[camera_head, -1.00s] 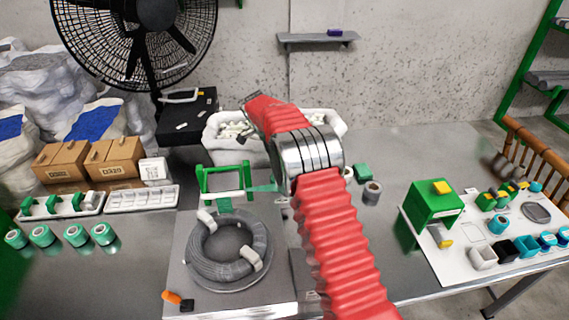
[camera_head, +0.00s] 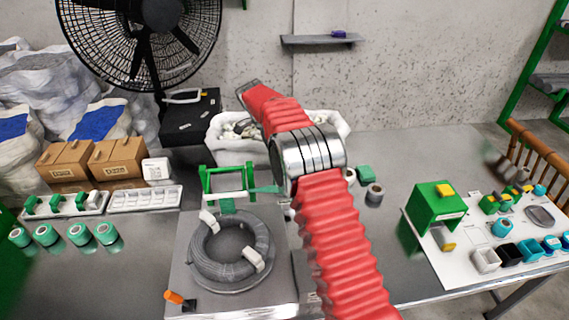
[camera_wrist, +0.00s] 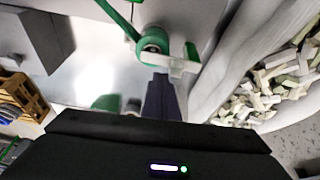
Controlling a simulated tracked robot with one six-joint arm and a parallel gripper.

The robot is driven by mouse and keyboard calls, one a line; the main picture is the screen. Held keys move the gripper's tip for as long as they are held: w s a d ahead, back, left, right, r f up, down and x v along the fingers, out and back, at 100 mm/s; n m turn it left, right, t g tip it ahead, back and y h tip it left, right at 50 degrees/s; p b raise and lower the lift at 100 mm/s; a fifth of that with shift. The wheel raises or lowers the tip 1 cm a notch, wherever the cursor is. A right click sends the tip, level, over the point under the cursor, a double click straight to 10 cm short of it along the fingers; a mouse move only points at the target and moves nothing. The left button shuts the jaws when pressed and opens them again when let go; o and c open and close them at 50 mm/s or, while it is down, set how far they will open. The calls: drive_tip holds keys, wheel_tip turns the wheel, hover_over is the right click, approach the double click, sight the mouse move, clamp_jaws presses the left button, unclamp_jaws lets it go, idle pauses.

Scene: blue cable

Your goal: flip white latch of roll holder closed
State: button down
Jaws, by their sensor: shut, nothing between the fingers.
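The roll holder is a green frame (camera_head: 204,182) with a white roller bar, standing behind a grey cable coil (camera_head: 215,277) in the head view. In the wrist view its green arm (camera_wrist: 122,22) ends in a round dark-centred hub. The white latch (camera_wrist: 177,66) sits beside that hub, against a short green post. My gripper (camera_wrist: 161,78) is shut and empty, its dark narrow fingers pointing at the latch and hub. The tips are very close to the latch; I cannot tell whether they touch. In the head view my red arm hides most of the gripper.
A white sack of pale pieces (camera_wrist: 262,92) lies close to the right in the wrist view. Green spools (camera_head: 76,234) and white trays (camera_head: 145,199) are on the left of the table. A board with green and blue parts (camera_head: 480,226) is on the right.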

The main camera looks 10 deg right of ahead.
drive_tip(key=v, duration=0.5)
drive_tip(key=shift+w+a+r, duration=0.1)
drive_tip(key=shift+a+r, duration=0.05)
drive_tip(key=shift+r, duration=0.15)
drive_tip(key=f+n, duration=0.1)
drive_tip(key=n, duration=0.1)
drive_tip(key=s+f+n, duration=0.1)
drive_tip(key=f+n, duration=0.1)
drive_tip(key=a+f+n, duration=0.1)
drive_tip(key=f+n, duration=0.1)
drive_tip(key=shift+s+y, duration=0.3)
drive_tip(key=shift+s, duration=0.1)
drive_tip(key=s+d+r+n+t+y, duration=0.1)
drive_tip(key=s+r, duration=0.5)
drive_tip(key=s, duration=0.8)
drive_tip(key=s+d+r+n+t+y, duration=0.1)
drive_tip(key=s+d+r+n, duration=0.3)
drive_tip(key=s, duration=1.1)
drive_tip(key=s+d+r+n+t+y, duration=0.1)
drive_tip(key=s+d+r+n+t, duration=0.2)
drive_tip(key=s, duration=1.2)
wheel_tip(320, 180, up, 5)
drive_tip(key=n, duration=0.3)
